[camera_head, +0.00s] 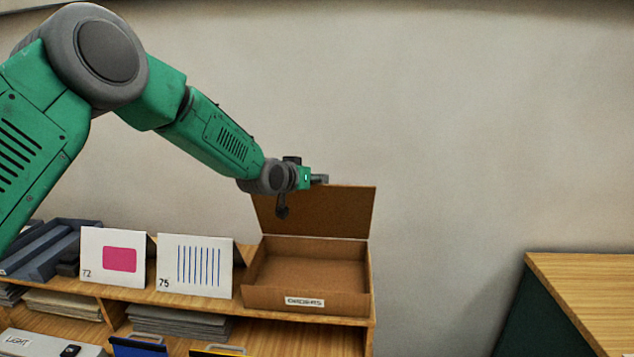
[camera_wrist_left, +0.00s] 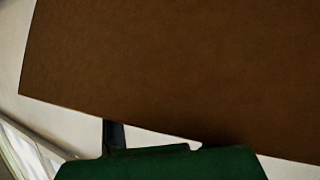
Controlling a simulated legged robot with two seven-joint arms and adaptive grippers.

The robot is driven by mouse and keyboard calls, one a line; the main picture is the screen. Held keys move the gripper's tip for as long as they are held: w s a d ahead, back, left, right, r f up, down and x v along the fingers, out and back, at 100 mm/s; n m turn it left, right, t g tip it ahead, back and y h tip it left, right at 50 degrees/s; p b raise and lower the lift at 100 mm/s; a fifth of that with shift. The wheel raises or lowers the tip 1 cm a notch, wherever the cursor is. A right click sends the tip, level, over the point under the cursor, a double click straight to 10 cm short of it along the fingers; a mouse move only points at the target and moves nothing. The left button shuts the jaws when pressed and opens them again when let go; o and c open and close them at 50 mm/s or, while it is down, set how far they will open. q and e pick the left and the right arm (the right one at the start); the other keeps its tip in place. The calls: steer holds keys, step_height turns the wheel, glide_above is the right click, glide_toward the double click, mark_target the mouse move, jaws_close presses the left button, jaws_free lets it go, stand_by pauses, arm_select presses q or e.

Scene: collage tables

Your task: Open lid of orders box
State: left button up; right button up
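The orders box (camera_head: 306,300) is a brown open-topped box on the shelf top, with an "ORDERS" label on its front. Its inside looks empty. Its lid (camera_head: 335,212) stands raised, roughly upright, at the back of the box. My left gripper (camera_head: 322,179) is at the lid's top left edge, with a dark part hanging in front of the lid's left side. Whether it touches the lid is unclear. In the left wrist view the brown lid (camera_wrist_left: 180,65) fills most of the picture, and the finger opening is hidden. My right gripper is not in view.
Two white cards, numbered 72 (camera_head: 112,258) and 75 (camera_head: 195,265), stand left of the box. Dark trays (camera_head: 50,250) lie farther left. Paper stacks (camera_head: 175,322) fill the shelf below. A wooden table (camera_head: 590,290) is at the right, with a gap between.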

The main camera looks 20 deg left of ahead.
arm_select(q)
steer(key=shift+s+a+f, duration=0.1)
steer(key=shift+f, duration=0.45)
steer(key=s+a+r+p, duration=0.2)
steer(key=s+r, duration=0.1)
steer(key=r, duration=0.4)
steer(key=s+a+r+p, duration=0.2)
steer(key=s+a+r, duration=0.1)
steer(key=r, duration=0.4)
steer(key=shift+r+p, duration=0.15)
steer(key=shift+p, duration=0.25)
stand_by(0.4)
steer(key=shift+s+d, duration=0.1)
